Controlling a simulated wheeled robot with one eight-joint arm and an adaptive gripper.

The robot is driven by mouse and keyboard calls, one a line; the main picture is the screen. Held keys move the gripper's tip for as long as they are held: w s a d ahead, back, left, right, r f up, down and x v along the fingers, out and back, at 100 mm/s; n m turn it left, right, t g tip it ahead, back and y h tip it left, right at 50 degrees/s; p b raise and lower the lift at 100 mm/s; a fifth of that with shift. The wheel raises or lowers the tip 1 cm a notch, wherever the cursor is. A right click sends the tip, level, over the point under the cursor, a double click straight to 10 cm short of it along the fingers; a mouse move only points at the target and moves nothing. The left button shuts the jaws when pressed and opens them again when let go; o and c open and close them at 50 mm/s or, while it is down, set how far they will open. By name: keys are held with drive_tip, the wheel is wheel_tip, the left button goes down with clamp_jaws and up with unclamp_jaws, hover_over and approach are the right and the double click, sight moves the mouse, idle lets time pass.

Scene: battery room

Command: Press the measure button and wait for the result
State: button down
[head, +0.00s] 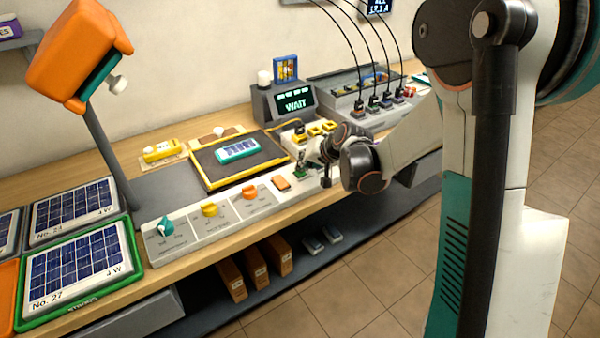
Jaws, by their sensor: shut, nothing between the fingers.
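The control strip (200,238) runs along the bench front with a teal knob (164,228), a yellow knob (209,210), an orange knob (249,192) and a flat orange piece (281,184). A small green part (300,174) sits at its right end, just below my gripper (303,160). My gripper is shut and empty, seen small and partly hidden by my wrist. I cannot tell whether it touches the green part. Which control is the measure button cannot be read.
A teal cell lies on a yellow-edged dark mat (208,172). Solar panels (75,265) and an orange lamp (78,50) stand at left. A grey rack (350,100) with black cables is at the back right. Orange boxes (255,262) sit on the lower shelf. The tiled floor is clear.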

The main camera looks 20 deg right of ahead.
idle(0.5)
drive_tip(key=shift+r+p, duration=0.5)
drive_tip(key=shift+r, duration=0.2)
drive_tip(key=shift+r+p, duration=1.65)
drive_tip(key=shift+r, duration=0.85)
drive_tip(key=s+a+r+n+h, duration=0.1)
drive_tip(key=s+r, duration=0.4)
drive_tip(key=s, duration=0.3)
drive_tip(key=s+a+r+n+h, duration=0.1)
drive_tip(key=s+r, duration=0.4)
drive_tip(key=s, duration=0.3)
drive_tip(key=s+d+n+g+h, duration=0.1)
drive_tip(key=s+n, duration=0.1)
drive_tip(key=s, duration=1.6)
drive_tip(key=shift+r+h, duration=0.15)
drive_tip(key=shift+h, duration=0.25)
